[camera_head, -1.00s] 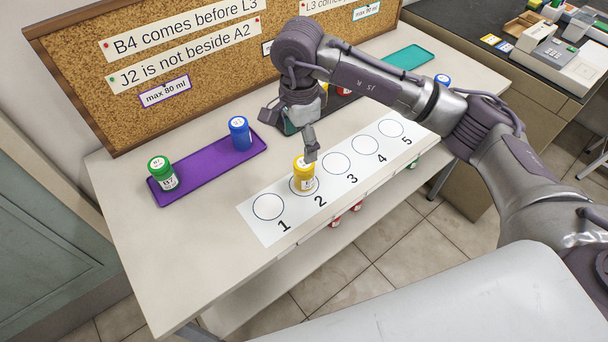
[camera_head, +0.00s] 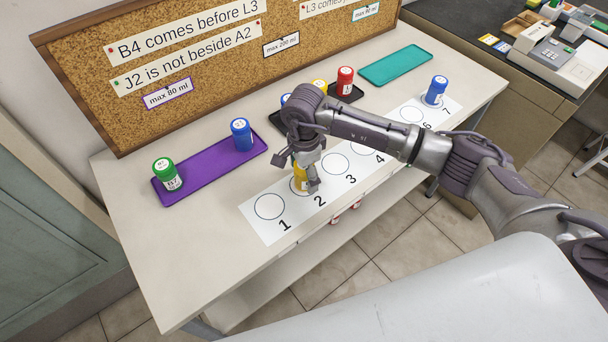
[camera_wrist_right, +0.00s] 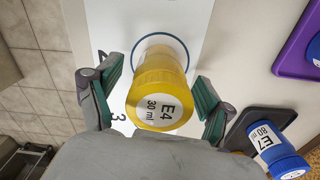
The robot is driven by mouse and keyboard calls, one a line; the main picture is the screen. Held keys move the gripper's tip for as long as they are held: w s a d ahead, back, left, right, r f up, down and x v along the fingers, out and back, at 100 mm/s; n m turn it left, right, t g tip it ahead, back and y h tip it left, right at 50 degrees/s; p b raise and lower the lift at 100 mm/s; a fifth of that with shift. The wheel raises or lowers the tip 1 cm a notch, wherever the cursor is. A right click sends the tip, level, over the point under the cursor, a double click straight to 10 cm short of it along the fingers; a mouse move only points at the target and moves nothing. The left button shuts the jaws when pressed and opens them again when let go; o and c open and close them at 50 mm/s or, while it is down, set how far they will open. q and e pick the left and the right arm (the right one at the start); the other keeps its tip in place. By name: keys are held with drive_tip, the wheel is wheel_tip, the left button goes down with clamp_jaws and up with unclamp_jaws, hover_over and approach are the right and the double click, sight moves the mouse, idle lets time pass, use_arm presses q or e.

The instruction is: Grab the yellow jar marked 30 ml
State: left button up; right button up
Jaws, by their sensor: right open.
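The yellow jar (camera_head: 300,176) stands on the circle marked 2 of the white numbered strip (camera_head: 259,230). In the right wrist view the yellow jar (camera_wrist_right: 160,82) shows a lid label reading E4, 30 ml. My right gripper (camera_head: 302,176) is down at the jar, with part of the jar hidden behind it. In the right wrist view its open fingers (camera_wrist_right: 158,95) stand on either side of the jar, with gaps visible between the pads and the jar. My left gripper is not in view.
A purple tray (camera_head: 205,174) holds a green jar (camera_head: 166,175) and a blue jar (camera_head: 241,135). A black tray (camera_head: 355,95) holds a red jar (camera_head: 346,80) and others partly hidden by my arm. A blue jar (camera_head: 435,91) stands on the strip near 7. A teal tray (camera_head: 397,65) is empty.

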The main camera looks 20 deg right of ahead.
drive_tip(key=c, duration=1.3)
drive_tip(key=shift+o, duration=0.2)
drive_tip(key=shift+r, duration=0.1)
